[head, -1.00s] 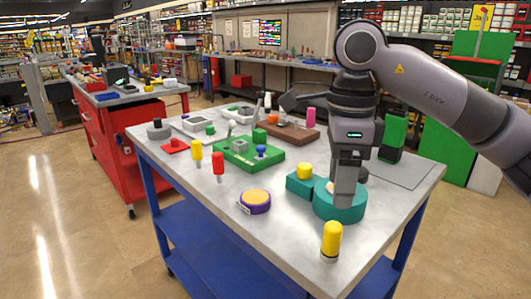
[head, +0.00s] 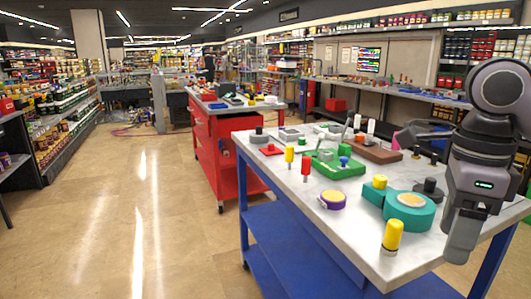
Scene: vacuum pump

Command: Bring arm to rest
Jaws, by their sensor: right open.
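My right gripper (head: 462,238) hangs pointing down at the right side of the view, by the right part of the table (head: 290,205). It is open, and I see nothing between its fingers. It stands to the right of the teal pump body (head: 425,219), apart from it in the picture. The teal body is round with a tan disc on top and joins a teal block with a yellow knob (head: 380,181). My left gripper is not in view.
A yellow-topped peg (head: 392,235) stands near the table's front edge. A purple-and-yellow disc (head: 333,199), a green fixture (head: 338,165), and red (head: 306,163) and yellow (head: 289,154) pegs stand further left. A red cabinet (head: 225,150) is behind. The floor at left is clear.

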